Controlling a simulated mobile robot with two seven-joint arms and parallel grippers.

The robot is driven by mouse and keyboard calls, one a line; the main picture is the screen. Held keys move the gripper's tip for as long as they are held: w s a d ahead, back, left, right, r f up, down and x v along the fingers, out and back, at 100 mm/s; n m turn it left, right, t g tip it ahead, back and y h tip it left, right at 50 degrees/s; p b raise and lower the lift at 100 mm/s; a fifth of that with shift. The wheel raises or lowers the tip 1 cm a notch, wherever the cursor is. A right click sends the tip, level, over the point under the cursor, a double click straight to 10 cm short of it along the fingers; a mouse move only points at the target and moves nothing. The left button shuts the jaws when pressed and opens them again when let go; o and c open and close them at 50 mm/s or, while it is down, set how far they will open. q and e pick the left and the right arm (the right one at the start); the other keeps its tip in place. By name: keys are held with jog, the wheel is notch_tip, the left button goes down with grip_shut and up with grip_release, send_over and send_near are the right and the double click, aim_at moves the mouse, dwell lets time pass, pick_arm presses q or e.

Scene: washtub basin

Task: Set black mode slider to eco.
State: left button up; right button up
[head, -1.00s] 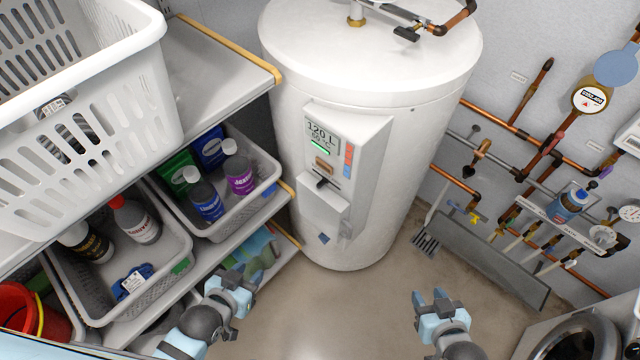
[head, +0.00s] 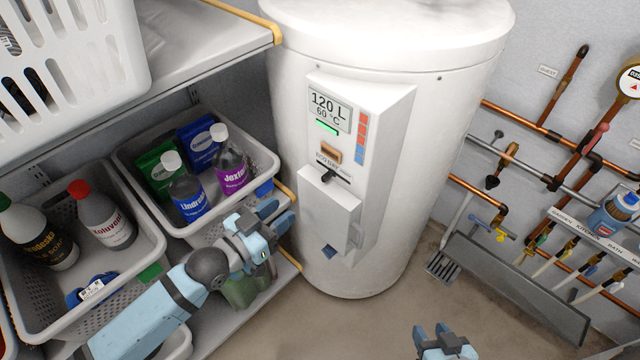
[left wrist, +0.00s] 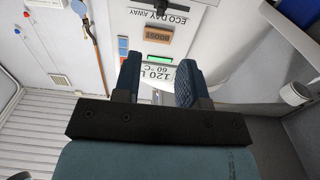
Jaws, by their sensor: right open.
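The water heater's white control panel (head: 350,130) faces me, with a display, a brown button and an ECO DAY AWAY label (head: 333,164). The small black mode slider (head: 328,176) sits just under that label, above a protruding white box. I cannot tell exactly which word it stands at. My left gripper (head: 280,218) is open and empty, left of and below the panel, apart from it. In the left wrist view its fingers (left wrist: 158,80) are spread, with the display (left wrist: 160,72) seen between them and the label at the top. My right gripper (head: 432,335) is open and empty, low over the floor.
Shelves with a white basket (head: 75,70) and bins of bottles (head: 185,200) stand on the left, close to my left arm. Copper pipes and valves (head: 560,130) line the right wall. The floor in front of the heater is clear.

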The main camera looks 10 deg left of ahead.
aim_at(322, 178)
pick_arm(q)
jog(key=x, duration=1.2)
jog(key=shift+d, duration=0.1)
grip_shut()
